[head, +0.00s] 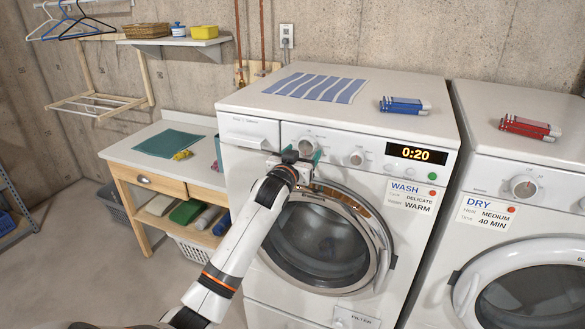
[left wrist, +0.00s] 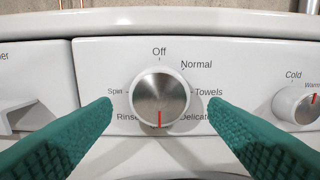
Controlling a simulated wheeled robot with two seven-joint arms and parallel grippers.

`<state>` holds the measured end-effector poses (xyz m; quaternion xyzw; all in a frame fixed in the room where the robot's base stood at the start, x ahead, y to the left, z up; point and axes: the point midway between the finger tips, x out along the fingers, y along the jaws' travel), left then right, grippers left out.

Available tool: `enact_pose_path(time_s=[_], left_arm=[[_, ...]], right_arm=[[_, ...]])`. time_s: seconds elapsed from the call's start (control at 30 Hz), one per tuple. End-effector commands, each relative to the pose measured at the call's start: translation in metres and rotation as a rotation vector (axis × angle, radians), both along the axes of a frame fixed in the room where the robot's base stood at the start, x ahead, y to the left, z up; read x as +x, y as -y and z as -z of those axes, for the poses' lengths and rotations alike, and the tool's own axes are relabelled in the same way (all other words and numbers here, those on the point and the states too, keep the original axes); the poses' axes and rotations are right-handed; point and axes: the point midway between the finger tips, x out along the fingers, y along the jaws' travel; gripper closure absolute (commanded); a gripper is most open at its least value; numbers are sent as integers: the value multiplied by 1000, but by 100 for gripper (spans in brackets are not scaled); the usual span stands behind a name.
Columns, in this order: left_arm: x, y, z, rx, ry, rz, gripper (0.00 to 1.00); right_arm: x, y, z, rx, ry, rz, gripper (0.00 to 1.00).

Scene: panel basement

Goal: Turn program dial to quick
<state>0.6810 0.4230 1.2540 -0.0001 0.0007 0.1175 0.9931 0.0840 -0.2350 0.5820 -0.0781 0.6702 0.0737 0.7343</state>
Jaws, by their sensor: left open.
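The program dial (left wrist: 159,92) is a round silver knob on the white washer's panel. Its red mark points straight down, between the Rinse and Delicate labels; no label is readable right below it. Off, Normal, Towels and Spin also show around it. In the head view the dial (head: 308,142) is partly behind my left gripper (head: 300,156). My left gripper is open; in the left wrist view its green fingers (left wrist: 159,104) stand either side of the dial, with visible gaps. The washer's card (head: 408,196) reads Delicate and Warm. My right gripper is not in view.
A smaller temperature dial (left wrist: 297,104) sits right of the program dial, near Cold and Warm. The detergent drawer (head: 249,132) is at the left. The display (head: 416,154) reads 0:20. The round washer door (head: 325,240) is below, and a dryer (head: 520,200) stands at the right.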

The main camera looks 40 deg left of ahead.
Motion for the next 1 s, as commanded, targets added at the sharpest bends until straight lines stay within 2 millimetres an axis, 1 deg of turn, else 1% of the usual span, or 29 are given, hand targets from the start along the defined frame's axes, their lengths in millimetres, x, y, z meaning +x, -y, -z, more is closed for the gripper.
enact_pose_path(time_s=[0.03,0.3,0.4,0.5,0.6,0.7,1.0], left_arm=[[-9,2,3,1,1,0,31],[-62,15,5,1,0,1,31],[-78,19,4,1,-1,0,31],[-90,22,3,0,-2,1,31],[-97,23,2,0,-2,0,31],[-101,24,2,-1,-3,0,31],[-101,24,1,-1,-3,0,31]], right_arm=[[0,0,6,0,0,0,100],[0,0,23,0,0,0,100],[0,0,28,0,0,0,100],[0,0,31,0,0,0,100],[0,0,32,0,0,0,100],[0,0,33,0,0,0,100],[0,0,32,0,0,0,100]])
